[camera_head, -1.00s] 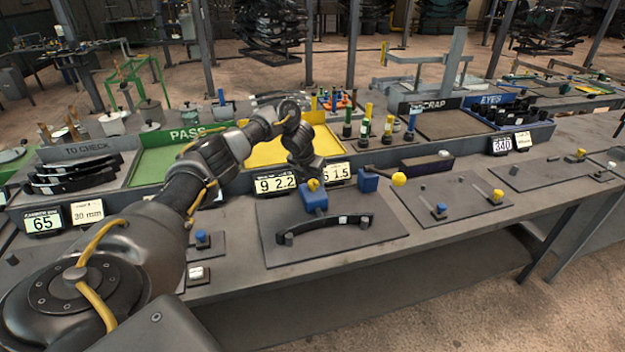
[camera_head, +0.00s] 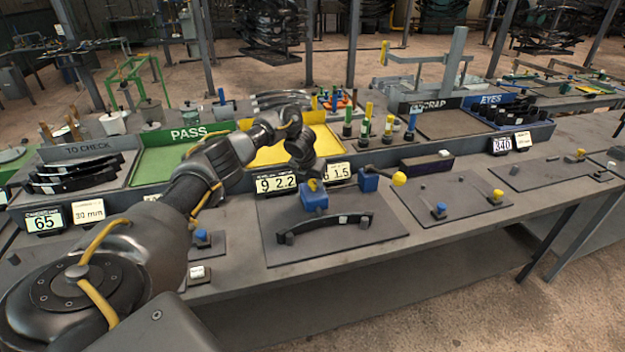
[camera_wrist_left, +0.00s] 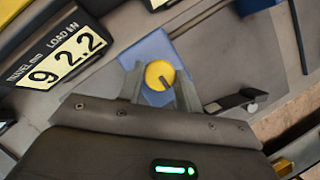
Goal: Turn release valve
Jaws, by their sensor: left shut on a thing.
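The release valve is a round yellow knob (camera_wrist_left: 159,75) with a dark slot mark, on top of a blue block (camera_wrist_left: 150,48). In the head view the blue block (camera_head: 315,201) stands on a dark plate behind a curved black leaf spring (camera_head: 325,225). My left gripper (camera_wrist_left: 160,88) reaches down to the knob, with one finger on each side, and is shut on it. In the head view the left gripper (camera_head: 312,180) mostly hides the knob. My right gripper is not in view.
A display reading 9 2.2 (camera_head: 276,184) stands close behind the left gripper. A second blue block (camera_head: 368,181) with a yellow ball-ended lever (camera_head: 398,179) is to the right. Green PASS (camera_head: 160,163) and yellow trays lie behind. The plate's front right is clear.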

